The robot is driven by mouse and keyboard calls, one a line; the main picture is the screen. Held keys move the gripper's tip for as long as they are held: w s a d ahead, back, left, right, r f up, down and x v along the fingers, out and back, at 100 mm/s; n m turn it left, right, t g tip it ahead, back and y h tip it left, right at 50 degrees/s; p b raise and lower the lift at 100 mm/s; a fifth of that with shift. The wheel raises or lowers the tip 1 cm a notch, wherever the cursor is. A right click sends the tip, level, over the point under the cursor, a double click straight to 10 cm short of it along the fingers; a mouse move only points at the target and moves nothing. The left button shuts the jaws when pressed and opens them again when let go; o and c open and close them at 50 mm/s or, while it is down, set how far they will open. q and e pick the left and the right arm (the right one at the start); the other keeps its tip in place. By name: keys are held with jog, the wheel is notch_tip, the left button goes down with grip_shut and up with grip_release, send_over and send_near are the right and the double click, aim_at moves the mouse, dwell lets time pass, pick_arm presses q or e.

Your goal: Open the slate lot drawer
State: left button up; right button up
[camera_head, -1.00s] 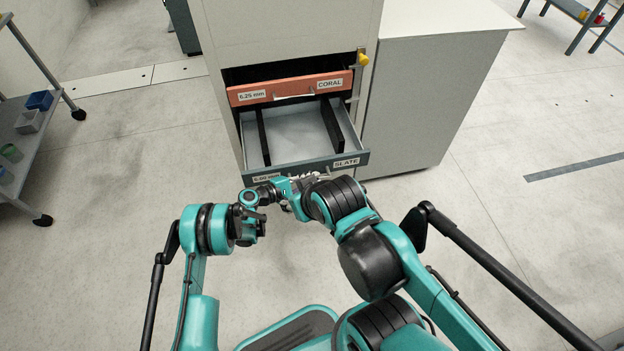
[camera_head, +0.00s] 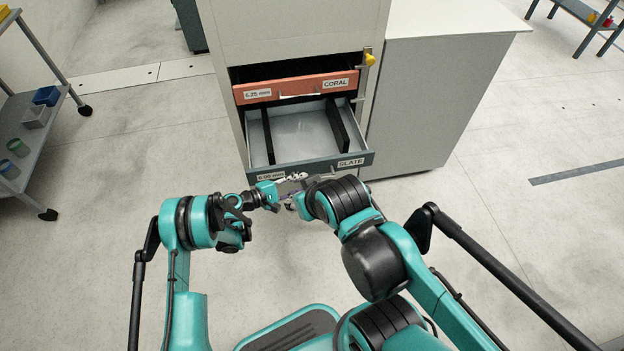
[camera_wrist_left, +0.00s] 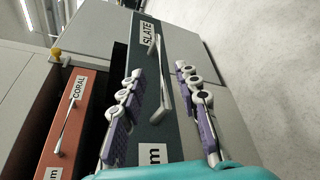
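The slate drawer (camera_head: 353,161) stands pulled out of the cabinet, below the coral drawer, its tray and two black dividers showing. Its dark front carries a SLATE label and a pale bar handle (camera_wrist_left: 163,78), seen in the left wrist view. My left gripper (camera_head: 291,178) is at the drawer front. In the left wrist view its purple-padded fingers (camera_wrist_left: 162,104) are spread apart, with the handle appearing between them and no clear contact. My right arm's end (camera_head: 306,204) is close beside the left gripper; its fingers cannot be made out.
The coral drawer (camera_head: 297,87) above is slightly out. A yellow knob (camera_head: 370,59) is on the cabinet's right edge. A grey cabinet with a white top (camera_head: 455,18) stands to the right. A cart (camera_head: 50,150) with bins is at the left. Floor in front is open.

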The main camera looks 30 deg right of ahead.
pick_arm(q)
jog(key=shift+v, duration=2.65)
